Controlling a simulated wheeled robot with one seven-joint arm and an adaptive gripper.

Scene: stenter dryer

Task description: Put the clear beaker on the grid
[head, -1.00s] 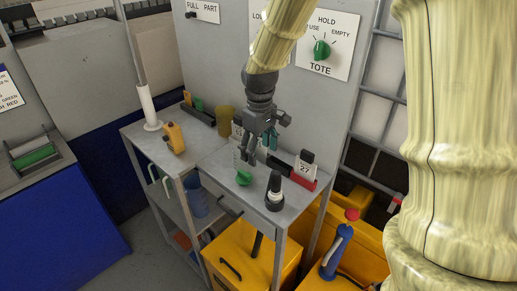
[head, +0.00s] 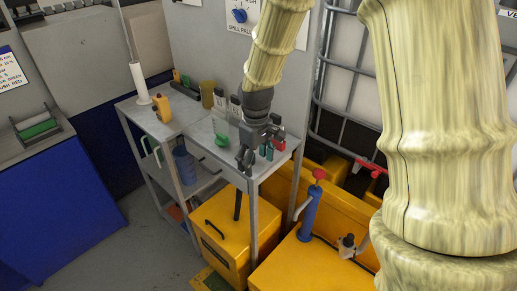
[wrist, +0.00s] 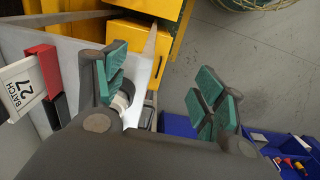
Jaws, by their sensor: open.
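My gripper (head: 246,158) is open above the front right part of the grey cart top (head: 180,126). In the wrist view its two green-padded fingers (wrist: 165,90) are wide apart, with nothing held between them. A pale rounded thing with dark parts (wrist: 123,100) shows beside the left finger, partly hidden by it. A faint see-through shape, which may be the clear beaker (head: 221,124), stands left of the gripper above a green object (head: 222,140). I cannot make out its outline well. I cannot pick out the grid for sure.
A red holder with a batch 27 card (wrist: 42,75) is close to the left finger. An orange bottle (head: 161,108), a white cylinder (head: 141,83) and an olive cup (head: 207,94) stand on the cart. Yellow bins (head: 225,235) and a blue pump (head: 309,212) are below.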

